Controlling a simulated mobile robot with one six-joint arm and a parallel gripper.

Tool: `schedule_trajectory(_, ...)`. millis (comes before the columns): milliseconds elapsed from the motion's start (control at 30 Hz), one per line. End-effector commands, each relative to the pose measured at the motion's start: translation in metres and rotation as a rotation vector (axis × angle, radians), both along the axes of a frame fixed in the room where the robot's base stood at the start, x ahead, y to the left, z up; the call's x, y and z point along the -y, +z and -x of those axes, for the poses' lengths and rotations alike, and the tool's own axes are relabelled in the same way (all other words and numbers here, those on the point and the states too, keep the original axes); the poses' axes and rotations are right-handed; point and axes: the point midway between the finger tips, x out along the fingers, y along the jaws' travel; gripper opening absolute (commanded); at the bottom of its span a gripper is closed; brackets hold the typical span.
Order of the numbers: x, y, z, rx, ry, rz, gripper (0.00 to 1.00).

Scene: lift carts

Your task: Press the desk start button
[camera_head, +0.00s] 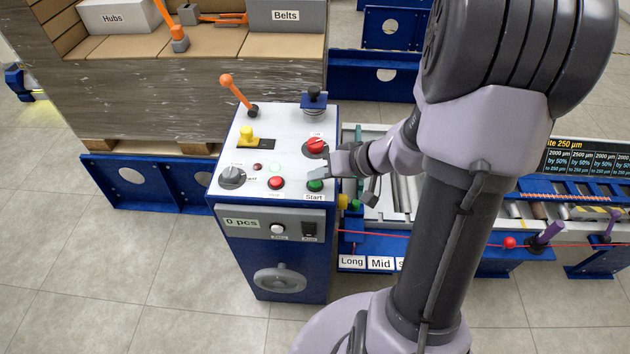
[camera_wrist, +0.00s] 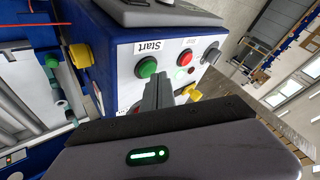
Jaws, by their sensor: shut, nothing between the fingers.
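The desk (camera_head: 270,215) is a blue console with a light top panel. The green start button (camera_head: 315,185) sits at the front right of the panel, above the "Start" label. My gripper (camera_head: 320,173) is shut and empty, with its tips just over or beside the green button. I cannot tell from the head view whether they touch. In the wrist view the green button (camera_wrist: 147,67) shows fully, next to the fingertips (camera_wrist: 158,80), which appear in front of and slightly right of it. A red button (camera_head: 276,183) sits left of the green one.
A red knob (camera_head: 316,146), a yellow switch (camera_head: 246,136), a grey dial (camera_head: 232,176) and an orange-tipped lever (camera_head: 238,91) stand on the panel. A conveyor (camera_head: 400,198) adjoins the desk on the right. A loaded pallet (camera_head: 190,90) stands behind.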

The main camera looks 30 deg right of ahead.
Motion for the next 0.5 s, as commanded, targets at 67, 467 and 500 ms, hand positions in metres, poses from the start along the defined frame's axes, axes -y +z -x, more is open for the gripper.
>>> schedule_trajectory(67,0.0,0.006,0.0,0.002,-0.001,0.001,0.0)
schedule_trajectory(467,0.0,0.013,0.0,0.001,0.0,0.001,0.0)
schedule_trajectory(500,0.0,0.018,0.0,0.001,0.0,0.001,0.0)
